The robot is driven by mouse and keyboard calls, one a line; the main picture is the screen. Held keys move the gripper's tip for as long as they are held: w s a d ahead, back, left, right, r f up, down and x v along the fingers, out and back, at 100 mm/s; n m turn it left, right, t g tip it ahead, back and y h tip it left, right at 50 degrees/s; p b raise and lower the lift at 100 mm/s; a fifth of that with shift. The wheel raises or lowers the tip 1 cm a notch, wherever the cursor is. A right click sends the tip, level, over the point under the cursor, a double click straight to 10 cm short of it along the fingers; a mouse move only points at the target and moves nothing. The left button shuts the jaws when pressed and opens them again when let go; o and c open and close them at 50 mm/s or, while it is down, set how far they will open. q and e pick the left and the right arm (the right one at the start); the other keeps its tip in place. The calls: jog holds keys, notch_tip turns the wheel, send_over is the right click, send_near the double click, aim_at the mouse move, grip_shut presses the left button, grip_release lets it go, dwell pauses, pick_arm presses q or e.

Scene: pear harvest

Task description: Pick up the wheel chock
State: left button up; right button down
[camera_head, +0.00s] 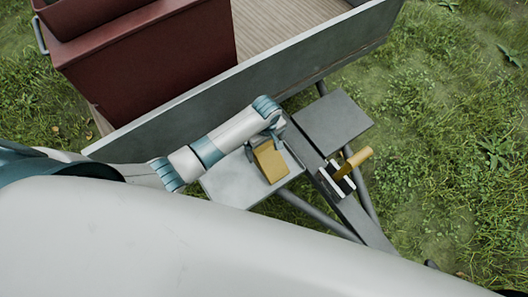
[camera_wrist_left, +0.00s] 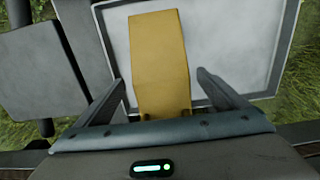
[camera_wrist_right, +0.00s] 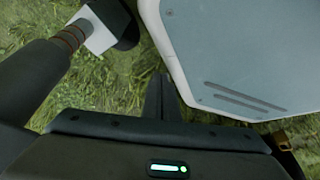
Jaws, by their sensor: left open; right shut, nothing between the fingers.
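The wheel chock (camera_head: 270,161) is a yellow wedge-shaped block on a light grey tray (camera_head: 226,187) on the trailer's drawbar. It also shows in the left wrist view (camera_wrist_left: 158,58), between the two fingers. My left gripper (camera_head: 265,146) is open, with its fingers on either side of the chock's near end; I cannot tell whether they touch it. In the left wrist view my left gripper (camera_wrist_left: 163,92) shows a gap on both sides of the chock. My right gripper (camera_wrist_right: 160,95) is shut and empty, over grass in the right wrist view.
A trailer with a grey side wall (camera_head: 240,80) carries a dark red box (camera_head: 150,60). A dark grey plate (camera_head: 333,122) lies beside the tray. A yellow handle (camera_head: 353,163) stands on the drawbar to the right. Grass (camera_head: 440,130) is open on the right.

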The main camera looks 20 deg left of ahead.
aim_at(264, 151)
pick_arm(q)
jog(key=shift+w+a+f, duration=0.1)
jog(key=shift+a+f, duration=0.1)
jog(key=shift+f, duration=1.1)
jog(key=shift+w+a+f, duration=0.1)
jog(key=shift+a+f, duration=0.05)
jog(key=shift+f, duration=1.1)
jog(key=shift+c, duration=0.7)
jog(key=c, duration=1.5)
